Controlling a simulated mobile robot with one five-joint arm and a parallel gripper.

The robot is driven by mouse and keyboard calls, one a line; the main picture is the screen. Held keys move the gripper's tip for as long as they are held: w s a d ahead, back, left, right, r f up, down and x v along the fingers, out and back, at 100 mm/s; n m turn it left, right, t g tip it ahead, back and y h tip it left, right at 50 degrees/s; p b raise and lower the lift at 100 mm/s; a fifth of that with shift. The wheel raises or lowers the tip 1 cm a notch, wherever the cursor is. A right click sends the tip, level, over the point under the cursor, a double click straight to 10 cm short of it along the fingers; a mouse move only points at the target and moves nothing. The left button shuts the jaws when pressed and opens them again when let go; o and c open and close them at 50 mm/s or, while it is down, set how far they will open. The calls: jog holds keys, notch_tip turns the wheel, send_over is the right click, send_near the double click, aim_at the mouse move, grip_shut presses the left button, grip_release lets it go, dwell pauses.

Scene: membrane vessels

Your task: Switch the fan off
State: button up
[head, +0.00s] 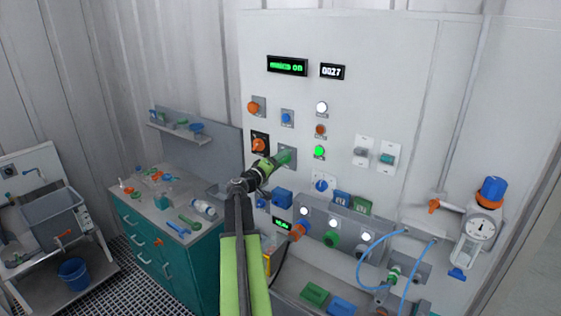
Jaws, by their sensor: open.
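A white control panel (395,50) stands ahead with several knobs, buttons and lamps. No fan label is readable, so I cannot tell which control is the fan's. A lit green display (287,66) at the top seems to read "on". A green control (287,157) sits on a grey plate in the panel's middle. My gripper (270,164) is open, its tip close to this green control and partly covering it; I cannot tell whether they touch. An orange rotary knob (259,145) on a black plate is just up and left of my gripper.
A blue rotary knob (321,185) and a lit green lamp (319,152) are right of my gripper. A ledge (375,228) with lit lamps and hose ports juts out below. A cluttered teal workbench (150,250) stands left. A gauge (480,230) is at far right.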

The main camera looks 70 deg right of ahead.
jog(key=shift+c, duration=0.3)
jog(key=c, duration=1.2)
jog(key=shift+d, duration=0.25)
jog(key=shift+c, duration=0.6)
jog(key=shift+a, duration=0.15)
jog(key=shift+f+n, duration=0.1)
jog(key=shift+n, duration=0.3)
jog(key=n, duration=1.1)
jog(key=shift+a+f+b, duration=0.1)
jog(key=shift+f+b, duration=0.2)
jog(key=shift+b, duration=0.05)
